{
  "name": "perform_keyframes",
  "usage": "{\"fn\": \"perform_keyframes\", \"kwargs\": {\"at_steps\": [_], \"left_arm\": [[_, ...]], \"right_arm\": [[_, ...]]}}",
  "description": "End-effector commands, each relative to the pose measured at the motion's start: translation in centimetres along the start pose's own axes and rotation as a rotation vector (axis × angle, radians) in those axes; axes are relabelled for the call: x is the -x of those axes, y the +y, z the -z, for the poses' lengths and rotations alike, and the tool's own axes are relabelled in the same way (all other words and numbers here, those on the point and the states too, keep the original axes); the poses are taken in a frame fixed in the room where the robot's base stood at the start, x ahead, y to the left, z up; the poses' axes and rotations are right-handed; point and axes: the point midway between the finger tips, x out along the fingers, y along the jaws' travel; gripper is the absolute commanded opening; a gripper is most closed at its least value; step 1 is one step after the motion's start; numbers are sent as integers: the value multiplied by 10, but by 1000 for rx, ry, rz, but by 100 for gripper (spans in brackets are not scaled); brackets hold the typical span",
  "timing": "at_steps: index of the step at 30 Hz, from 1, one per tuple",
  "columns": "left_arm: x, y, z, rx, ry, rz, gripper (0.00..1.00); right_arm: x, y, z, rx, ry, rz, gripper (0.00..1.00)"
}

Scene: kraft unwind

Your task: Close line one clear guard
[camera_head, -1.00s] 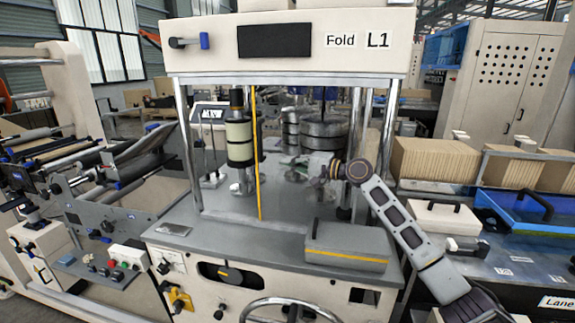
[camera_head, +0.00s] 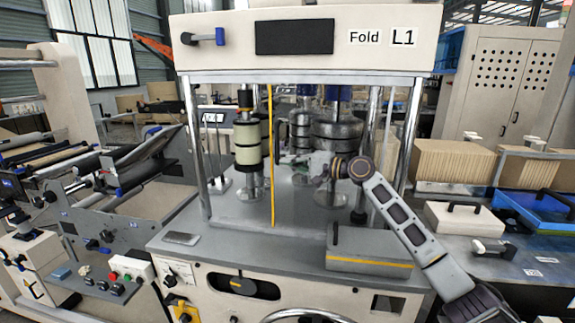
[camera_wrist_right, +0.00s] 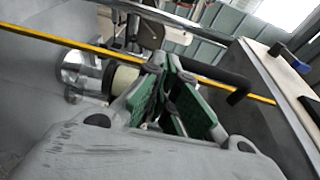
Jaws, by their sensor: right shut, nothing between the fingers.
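The line one machine, labelled Fold L1 (camera_head: 383,38), has a clear guard at its front. The guard's see-through panel is hard to make out; its yellow edge strip (camera_head: 271,170) stands upright in the opening and crosses the right wrist view (camera_wrist_right: 60,38) diagonally. A black bar handle (camera_wrist_right: 228,84) shows beside the strip there. My right gripper (camera_head: 288,158) is in the opening, just right of the strip; its green-padded fingers (camera_wrist_right: 178,98) are shut and empty, close to the handle. I cannot tell whether they touch it. My left gripper is out of view.
Rollers (camera_head: 247,145) and dark stacked discs (camera_head: 337,135) stand inside the machine. Metal posts (camera_head: 402,155) frame the opening. A blue tray (camera_head: 540,207) lies at right.

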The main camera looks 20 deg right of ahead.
Motion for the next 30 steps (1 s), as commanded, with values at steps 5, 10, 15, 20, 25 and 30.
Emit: {"fn": "perform_keyframes", "kwargs": {"at_steps": [5, 10, 15, 20, 25, 30], "left_arm": [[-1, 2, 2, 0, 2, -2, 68], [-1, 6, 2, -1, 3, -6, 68], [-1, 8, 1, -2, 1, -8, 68], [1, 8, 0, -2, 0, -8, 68], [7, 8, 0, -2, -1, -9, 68], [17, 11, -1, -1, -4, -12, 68]], "right_arm": [[2, 0, 1, 1, 1, 0, 0], [2, 0, 1, 0, 0, 0, 0], [1, 0, 1, 0, 0, 0, 0], [-2, -1, 0, -1, -1, 0, 0], [-12, -2, -3, 0, -1, 1, 0], [-30, -5, -9, 0, -2, 2, 0]]}}
